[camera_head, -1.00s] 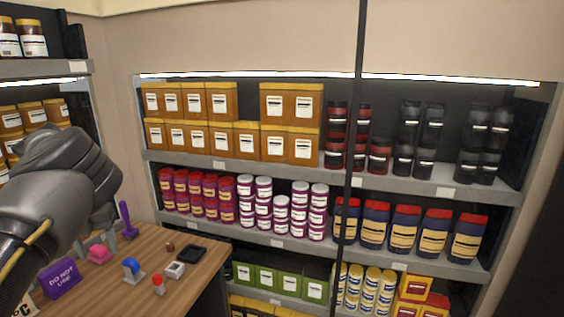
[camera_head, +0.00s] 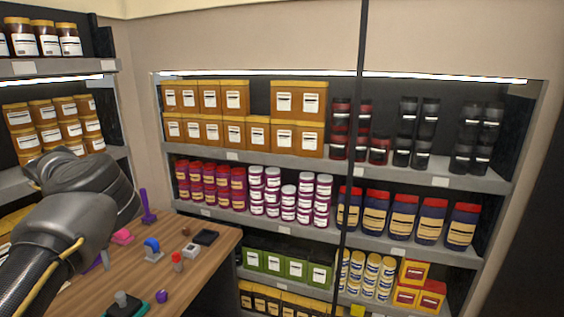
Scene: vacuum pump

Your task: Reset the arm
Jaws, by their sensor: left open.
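My left arm (camera_head: 75,205) comes in from the left, dark grey with a yellow stripe, and is bent above the wooden table (camera_head: 205,280). My left gripper (camera_head: 124,203) is at its far end, mostly hidden behind the dark arm links. It is open, and I see nothing held in it. It is above the table's back left part, near a purple upright tool (camera_head: 148,208) and a pink item (camera_head: 122,236). My right gripper is not in view.
The table holds a blue arched piece (camera_head: 152,247), a black box (camera_head: 206,237), a red-topped piece (camera_head: 177,261) and a purple ball (camera_head: 162,296). Stocked shelves (camera_head: 300,152) line the back wall. A thin dark pole (camera_head: 357,130) stands in front.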

